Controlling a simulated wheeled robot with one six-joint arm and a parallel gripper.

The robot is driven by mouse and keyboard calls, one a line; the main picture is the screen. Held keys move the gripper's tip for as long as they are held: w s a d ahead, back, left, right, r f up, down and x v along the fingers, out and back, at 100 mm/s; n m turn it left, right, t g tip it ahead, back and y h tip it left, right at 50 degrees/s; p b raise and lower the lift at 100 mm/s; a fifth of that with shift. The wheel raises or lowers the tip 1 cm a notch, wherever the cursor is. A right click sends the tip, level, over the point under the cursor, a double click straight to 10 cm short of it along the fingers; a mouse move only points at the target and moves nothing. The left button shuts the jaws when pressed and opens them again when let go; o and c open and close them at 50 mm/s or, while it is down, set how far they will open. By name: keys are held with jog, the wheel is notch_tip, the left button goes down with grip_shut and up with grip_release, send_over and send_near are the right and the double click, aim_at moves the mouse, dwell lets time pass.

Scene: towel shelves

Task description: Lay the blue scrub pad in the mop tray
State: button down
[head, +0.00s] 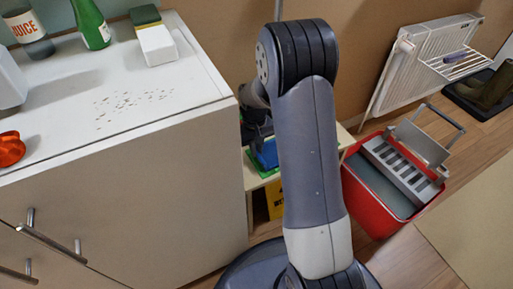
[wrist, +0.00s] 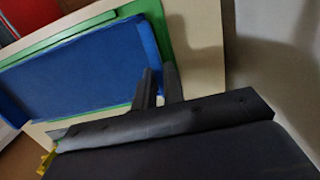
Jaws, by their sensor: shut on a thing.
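A flat blue rectangle, which looks like the blue scrub pad (wrist: 75,70), lies within a green border on a pale board in the wrist view. It also shows small in the head view (head: 267,154), partly hidden by my arm. The green-edged piece under it (wrist: 120,110) may be the mop tray; I cannot tell for sure. My gripper (wrist: 158,80) is at the blue piece's right end, its two dark fingers shut on a thin bright-blue edge there. Whether the blue piece is clear of the green one I cannot tell. In the head view my arm mostly hides the gripper.
A red mop bucket (head: 362,195) with a grey wringer stands right of the low pale shelf (head: 256,180). A white cabinet (head: 150,190) is at left, bearing bottles, a sponge and an orange knob. A yellow sign (head: 274,199) is below the shelf. A white radiator (head: 420,60) hangs behind.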

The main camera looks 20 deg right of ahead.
jog(key=shift+f, duration=0.25)
jog(key=c, duration=1.4)
grip_release()
jog(key=shift+r, duration=0.15)
notch_tip(320, 180, up, 11)
jog(key=p, duration=0.4)
jog(key=shift+w+a+f, duration=0.15)
jog(key=shift+w+f, duration=0.05)
jog(key=shift+w, duration=0.25)
jog(key=f+b, duration=0.1)
jog(key=f, duration=0.2)
jog(key=f+b, duration=0.2)
jog(key=f, duration=0.2)
jog(key=s+f+b, duration=0.1)
jog(key=f, duration=0.3)
jog(key=shift+r, duration=0.3)
jog(key=shift+r, duration=0.1)
